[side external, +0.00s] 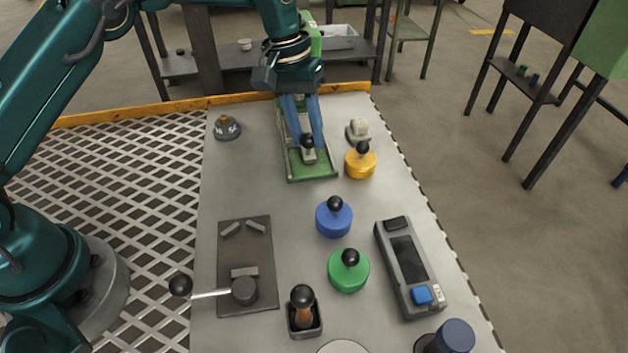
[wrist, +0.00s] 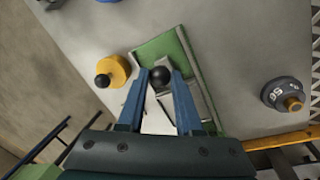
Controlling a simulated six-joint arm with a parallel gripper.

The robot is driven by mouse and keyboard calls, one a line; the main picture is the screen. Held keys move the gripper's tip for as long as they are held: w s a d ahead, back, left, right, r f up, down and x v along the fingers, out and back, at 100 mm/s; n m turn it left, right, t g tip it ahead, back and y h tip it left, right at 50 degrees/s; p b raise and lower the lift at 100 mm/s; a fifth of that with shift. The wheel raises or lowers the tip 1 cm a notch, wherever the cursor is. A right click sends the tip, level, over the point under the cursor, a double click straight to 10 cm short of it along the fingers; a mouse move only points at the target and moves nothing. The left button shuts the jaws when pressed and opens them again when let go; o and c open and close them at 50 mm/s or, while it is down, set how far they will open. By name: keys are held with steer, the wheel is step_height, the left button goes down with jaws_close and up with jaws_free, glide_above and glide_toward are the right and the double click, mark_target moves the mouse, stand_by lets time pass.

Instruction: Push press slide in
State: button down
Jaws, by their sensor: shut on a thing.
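The press is a long green base (side external: 313,176) with raised side rails at the far end of the grey table. Its grey slide (side external: 309,156) carries a black ball knob (side external: 307,141) and lies near the base's near end. My gripper (side external: 308,136) reaches down from above with its two blue fingers shut on the knob. In the wrist view my gripper (wrist: 158,78) has the black knob (wrist: 160,76) between its fingertips, over the green base (wrist: 157,45). The fingers and wrist hide part of the slide and the base's far end.
A grey weight (side external: 227,129) stands left. Blue (side external: 334,222) and green (side external: 349,275) knobbed weights, a handheld device (side external: 408,265) and a lever plate (side external: 230,285) are nearer.

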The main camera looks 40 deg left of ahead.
steer(key=c, duration=0.6)
jaws_free()
steer(key=shift+a+r, duration=0.25)
steer(key=shift+r, duration=1.05)
steer(key=shift+a+r, duration=0.2)
steer(key=shift+r, duration=1.05)
